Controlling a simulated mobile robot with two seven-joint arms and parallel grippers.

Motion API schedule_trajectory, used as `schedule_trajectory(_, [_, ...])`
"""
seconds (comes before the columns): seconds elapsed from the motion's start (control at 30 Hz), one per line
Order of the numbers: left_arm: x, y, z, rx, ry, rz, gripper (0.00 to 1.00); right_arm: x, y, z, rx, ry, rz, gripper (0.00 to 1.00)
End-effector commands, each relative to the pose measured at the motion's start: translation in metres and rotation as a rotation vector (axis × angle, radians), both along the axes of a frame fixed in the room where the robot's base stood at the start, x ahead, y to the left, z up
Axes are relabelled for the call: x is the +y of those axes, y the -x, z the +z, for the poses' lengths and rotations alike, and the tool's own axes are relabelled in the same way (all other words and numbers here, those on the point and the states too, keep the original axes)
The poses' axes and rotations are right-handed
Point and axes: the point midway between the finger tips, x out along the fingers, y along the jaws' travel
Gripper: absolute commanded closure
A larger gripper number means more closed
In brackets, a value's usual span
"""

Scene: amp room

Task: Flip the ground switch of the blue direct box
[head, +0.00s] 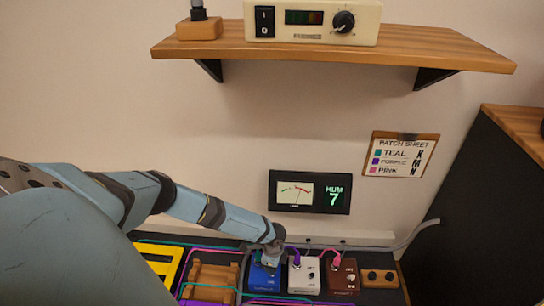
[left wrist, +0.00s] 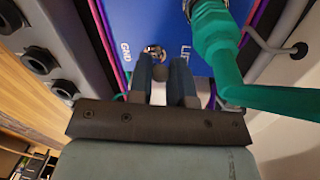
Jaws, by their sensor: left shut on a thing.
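The blue direct box (head: 263,279) stands on the dark bench at the bottom of the head view. Its blue face (left wrist: 165,18) fills the top of the left wrist view, with GND on one side of the ground switch (left wrist: 155,52) and a partly hidden LIFT label on the other. My left gripper (head: 270,256) comes down on this box from above. In the left wrist view its two fingers (left wrist: 162,75) stand on either side of the switch's round-tipped lever and are shut on it. A teal plug and cable (left wrist: 216,40) sit in the box right beside the fingers.
White (head: 304,277) and brown (head: 343,277) boxes with purple and pink plugs stand to the right. A meter (head: 310,192) on the wall reads HUM 7. A patch sheet (head: 401,154) hangs beside it. A wooden shelf (head: 420,52) carries a cream unit (head: 312,20).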

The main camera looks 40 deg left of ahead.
Motion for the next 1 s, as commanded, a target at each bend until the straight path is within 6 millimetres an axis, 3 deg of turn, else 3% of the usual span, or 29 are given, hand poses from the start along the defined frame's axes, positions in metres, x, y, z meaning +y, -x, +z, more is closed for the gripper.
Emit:
schedule_trajectory(0.3, [-0.008,0.010,0.010,-0.168,-0.145,-0.002,1.00,0.017,0.031,-0.001,0.329,-0.189,0.005,0.56])
schedule_trajectory(0.4, [-0.010,0.013,0.009,-0.233,-0.200,-0.001,1.00,0.014,0.028,0.025,0.237,-0.224,-0.009,0.56])
schedule_trajectory(0.6, [-0.013,0.017,0.004,-0.357,-0.303,0.001,1.00,0.011,0.029,0.055,0.135,-0.278,-0.025,0.56])
schedule_trajectory(1.0, [-0.017,0.021,-0.002,-0.516,-0.437,0.001,1.00,0.010,0.030,0.069,0.079,-0.303,-0.032,0.56])
